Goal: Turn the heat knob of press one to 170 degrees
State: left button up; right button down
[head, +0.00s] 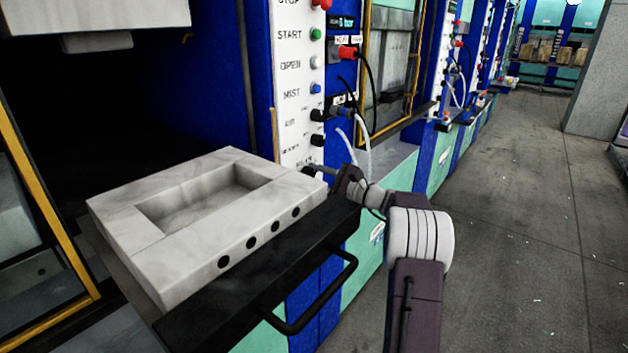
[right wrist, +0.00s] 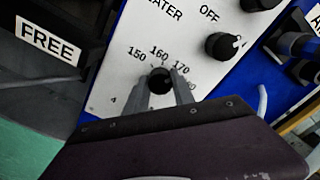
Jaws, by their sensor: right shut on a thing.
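The heat knob (right wrist: 160,80) is a small black round knob on the white control panel (head: 293,100) of the near press. In the right wrist view the marks 150, 160 and 170 (right wrist: 181,67) arc above it. I cannot make out where its pointer stands. My right gripper (right wrist: 161,86) has one finger on each side of the knob and is shut on it. In the head view the right gripper (head: 322,170) reaches the panel's lower end, and the fingers partly hide the knob. My left gripper is not in view.
A grey mould block (head: 240,243) with a hollow sits on a black shelf (head: 330,235) with a handle, left of my right arm. An OFF switch knob (right wrist: 222,46) lies just above the heat knob. White hoses (head: 362,135) hang nearby. The floor at right is clear.

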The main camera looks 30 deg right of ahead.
dwell(0.3)
jog(key=c, duration=1.1)
grip_release()
jog(key=shift+o, duration=0.2)
jog(key=shift+s, duration=0.1)
jog(key=v, duration=0.9)
jog(key=shift+b, duration=0.3)
